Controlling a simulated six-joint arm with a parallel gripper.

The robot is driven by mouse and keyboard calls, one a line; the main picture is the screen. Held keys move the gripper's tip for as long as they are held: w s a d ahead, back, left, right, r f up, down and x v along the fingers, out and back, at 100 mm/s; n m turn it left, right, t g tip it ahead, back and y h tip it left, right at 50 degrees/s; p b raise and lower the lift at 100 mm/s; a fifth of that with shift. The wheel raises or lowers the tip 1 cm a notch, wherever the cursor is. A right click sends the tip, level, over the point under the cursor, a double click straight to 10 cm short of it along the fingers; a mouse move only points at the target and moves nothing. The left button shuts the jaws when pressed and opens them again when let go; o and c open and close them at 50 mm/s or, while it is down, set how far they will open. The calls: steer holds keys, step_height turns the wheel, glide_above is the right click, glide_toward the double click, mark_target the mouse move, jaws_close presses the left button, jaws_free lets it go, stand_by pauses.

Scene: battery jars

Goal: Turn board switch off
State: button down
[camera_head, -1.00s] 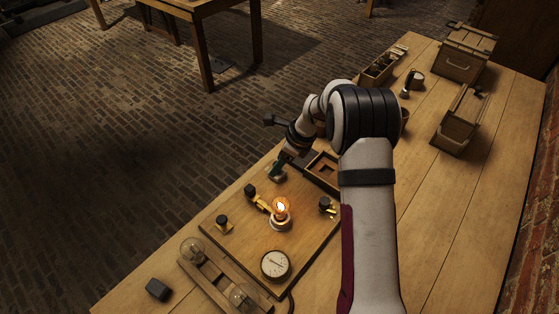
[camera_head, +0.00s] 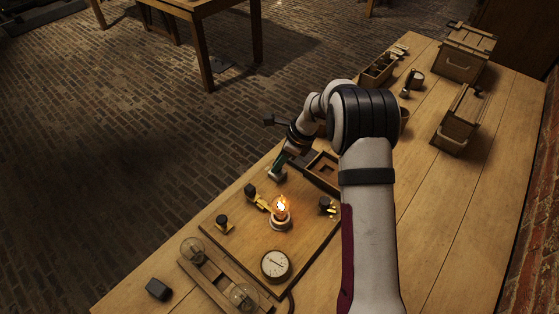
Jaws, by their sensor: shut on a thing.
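The wooden board (camera_head: 245,245) lies on the near part of the bench. A lit bulb (camera_head: 281,206) stands on it. A brass piece with a black knob (camera_head: 250,190) sits left of the bulb and looks like a switch lever, though I cannot be sure. Another black-and-brass fitting (camera_head: 327,205) is at the board's right edge. My gripper (camera_head: 277,173) is just beyond the board's far corner, apart from the black knob. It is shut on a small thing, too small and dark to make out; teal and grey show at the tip.
A round dial (camera_head: 276,265) and a black-knobbed terminal (camera_head: 222,222) are on the board. A rack (camera_head: 213,279) with unlit bulbs lies along its near left side. A black block (camera_head: 158,289) is left. A wooden box (camera_head: 323,168) stands close right of my gripper.

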steer(key=n+g, duration=0.1)
steer(key=n, duration=0.2)
steer(key=n+g, duration=0.1)
steer(key=n, duration=0.1)
steer(key=shift+w+n, duration=0.2)
steer(key=shift+n, duration=0.2)
steer(key=n+g, duration=0.1)
steer(key=n, duration=0.1)
steer(key=n+g, duration=0.1)
steer(key=n, duration=0.2)
steer(key=shift+w+h, duration=0.15)
steer(key=shift+h, duration=0.15)
steer(key=shift+n, duration=0.4)
steer(key=c, duration=0.6)
jaws_free()
steer(key=v, duration=0.7)
steer(key=shift+r, duration=0.25)
steer(key=shift+w+d, duration=0.1)
steer(key=shift+w, duration=0.05)
